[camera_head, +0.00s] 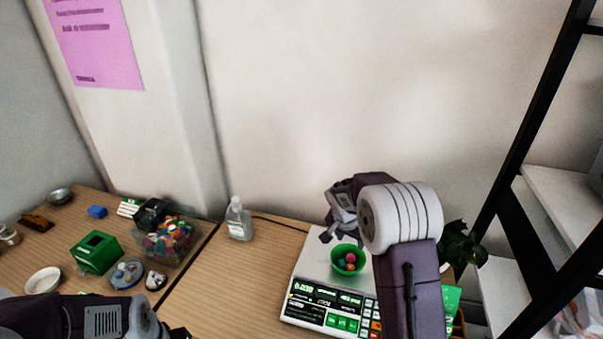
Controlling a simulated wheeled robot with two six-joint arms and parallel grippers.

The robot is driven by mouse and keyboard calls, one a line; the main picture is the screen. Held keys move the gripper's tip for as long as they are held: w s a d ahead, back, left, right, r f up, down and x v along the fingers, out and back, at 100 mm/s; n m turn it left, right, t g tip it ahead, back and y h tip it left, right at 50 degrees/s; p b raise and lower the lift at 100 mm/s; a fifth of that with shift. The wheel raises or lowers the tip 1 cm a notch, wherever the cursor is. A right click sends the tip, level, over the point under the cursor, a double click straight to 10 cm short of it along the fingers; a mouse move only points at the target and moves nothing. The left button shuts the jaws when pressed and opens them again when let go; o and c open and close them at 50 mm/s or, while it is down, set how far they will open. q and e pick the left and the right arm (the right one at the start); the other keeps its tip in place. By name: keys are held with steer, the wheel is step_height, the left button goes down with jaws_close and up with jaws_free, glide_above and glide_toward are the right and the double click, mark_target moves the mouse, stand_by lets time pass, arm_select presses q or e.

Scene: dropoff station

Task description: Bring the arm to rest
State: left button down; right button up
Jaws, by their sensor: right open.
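My right arm comes up from the bottom right, and its gripper (328,236) is open and empty above the back left of the scale. The scale (312,280) is white with a lit green display and stands on the table against the wall. A green bowl (334,262) with several small coloured balls sits on the scale's plate, just below the right gripper and apart from it. My left arm lies low at the bottom left edge. Its gripper (180,334) shows only as a dark tip cut off by the frame, so its jaws cannot be read.
A clear bin of colourful pieces (185,248), a green box (96,253), a white bowl (43,281) and small dishes crowd the left table. A clear bottle (238,220) stands mid-back. A plant (462,245) and black-framed shelf (530,130) are at right. The middle table (225,290) is clear.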

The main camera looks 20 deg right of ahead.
steer(key=s+a+r+n+y, duration=0.1)
steer(key=s+a+r, duration=0.3)
steer(key=s+a, duration=0.3)
steer(key=s+a+f+n+g+y, duration=0.1)
steer(key=s+n, duration=0.3)
steer(key=s, duration=0.4)
steer(key=s+a+f+n+y, duration=0.1)
steer(key=s+a+f+n, duration=0.3)
steer(key=s, duration=0.3)
steer(key=shift+s+f+g, duration=0.25)
steer(key=shift+s+g, duration=0.1)
steer(key=shift+g, duration=0.05)
steer(key=shift+s, duration=0.1)
